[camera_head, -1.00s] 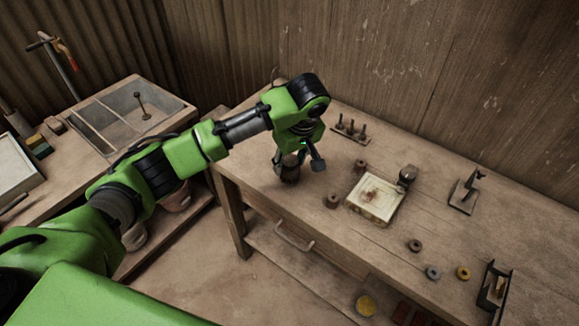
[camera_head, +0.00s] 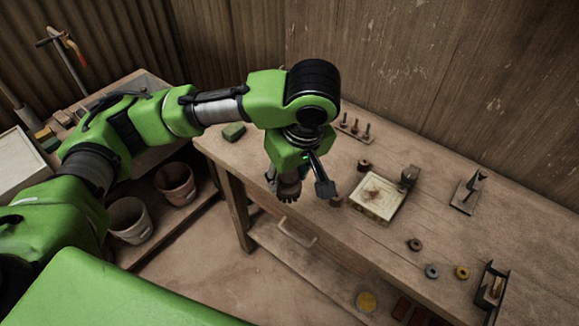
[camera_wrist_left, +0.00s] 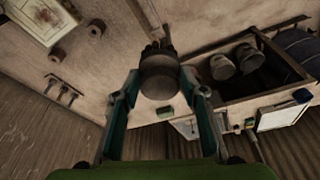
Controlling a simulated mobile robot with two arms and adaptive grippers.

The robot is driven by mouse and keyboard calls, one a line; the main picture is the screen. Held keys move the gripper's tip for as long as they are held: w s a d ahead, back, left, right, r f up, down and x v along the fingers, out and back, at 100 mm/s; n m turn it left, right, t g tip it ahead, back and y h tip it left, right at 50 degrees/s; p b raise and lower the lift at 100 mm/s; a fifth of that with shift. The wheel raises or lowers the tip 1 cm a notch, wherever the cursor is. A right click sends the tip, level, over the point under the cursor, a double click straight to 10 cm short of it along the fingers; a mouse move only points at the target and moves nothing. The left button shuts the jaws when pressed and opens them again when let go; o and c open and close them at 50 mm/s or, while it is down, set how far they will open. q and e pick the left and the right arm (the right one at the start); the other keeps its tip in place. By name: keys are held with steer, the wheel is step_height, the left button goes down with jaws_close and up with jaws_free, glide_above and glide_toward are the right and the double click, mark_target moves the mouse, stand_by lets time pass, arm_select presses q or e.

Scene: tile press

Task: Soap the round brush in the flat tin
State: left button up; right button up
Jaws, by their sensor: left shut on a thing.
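My left gripper (camera_head: 298,184) is shut on the round brush (camera_head: 288,189), a dark, stubby brush with bristles at its lower end. It holds the brush above the bench's front edge. In the left wrist view, the brush (camera_wrist_left: 160,76) sits between the two fingers of the left gripper (camera_wrist_left: 162,92), its bristles pointing away from the palm. A flat, square, cream tin (camera_head: 378,210) with a brown smear inside lies on the bench to the right of the gripper, apart from the brush. It also shows at the upper left of the wrist view (camera_wrist_left: 28,30). My right gripper is not in view.
A dark upright object (camera_head: 409,177) stands at the tin's right corner. A small peg rack (camera_head: 356,128) and a metal stand (camera_head: 469,193) stand farther back. Buckets (camera_head: 130,221) stand below left.

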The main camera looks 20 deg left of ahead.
arm_select(q)
steer(key=o, duration=0.6)
steer(key=shift+c, duration=0.2)
steer(key=c, duration=0.4)
steer(key=shift+a, duration=0.1)
